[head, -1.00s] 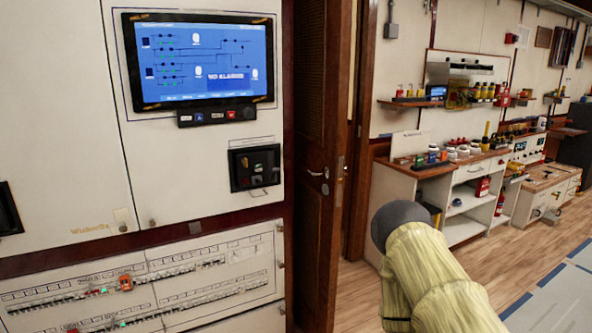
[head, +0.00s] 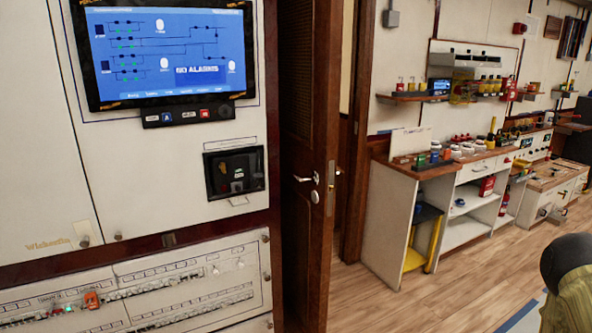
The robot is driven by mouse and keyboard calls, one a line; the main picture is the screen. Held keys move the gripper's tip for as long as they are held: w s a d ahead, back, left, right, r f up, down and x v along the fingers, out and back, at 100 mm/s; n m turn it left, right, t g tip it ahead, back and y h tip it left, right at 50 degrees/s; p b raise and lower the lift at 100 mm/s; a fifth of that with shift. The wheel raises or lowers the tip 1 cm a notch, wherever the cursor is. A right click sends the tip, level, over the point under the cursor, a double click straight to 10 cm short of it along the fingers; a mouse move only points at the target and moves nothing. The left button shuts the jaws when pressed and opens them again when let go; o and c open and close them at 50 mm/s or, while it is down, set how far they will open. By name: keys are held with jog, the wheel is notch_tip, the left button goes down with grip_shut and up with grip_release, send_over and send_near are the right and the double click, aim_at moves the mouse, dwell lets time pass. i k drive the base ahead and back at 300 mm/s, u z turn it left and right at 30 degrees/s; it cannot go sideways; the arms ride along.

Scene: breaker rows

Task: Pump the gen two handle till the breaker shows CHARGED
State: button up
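A black breaker unit (head: 235,172) is set in the white cabinet, below the screen and left of the door. It has small pale labels and a light handle or bracket at its lower edge. Its lettering is too small to read, so I cannot tell whether it shows CHARGED or which part is the gen two handle. Part of my arm, with a dark rounded joint, shows at the lower right. My gripper is out of view.
A blue screen (head: 170,52) reads NO ALARMS above a button strip (head: 188,115). Breaker rows (head: 150,288) run along the lower panel. A wooden door (head: 303,180) stands right of the cabinet. A workbench (head: 400,222) lies beyond, with clear wooden floor (head: 400,302) before it.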

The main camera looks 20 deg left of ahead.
aim_at(257, 176)
jog(key=u, duration=0.1)
jog(key=i, duration=0.6)
jog(key=u, duration=0.75)
jog(key=i, duration=0.25)
jog(key=z, duration=0.35)
jog(key=k, duration=0.55)
jog(key=u, duration=0.55)
jog(key=i, duration=0.5)
jog(key=u, duration=0.05)
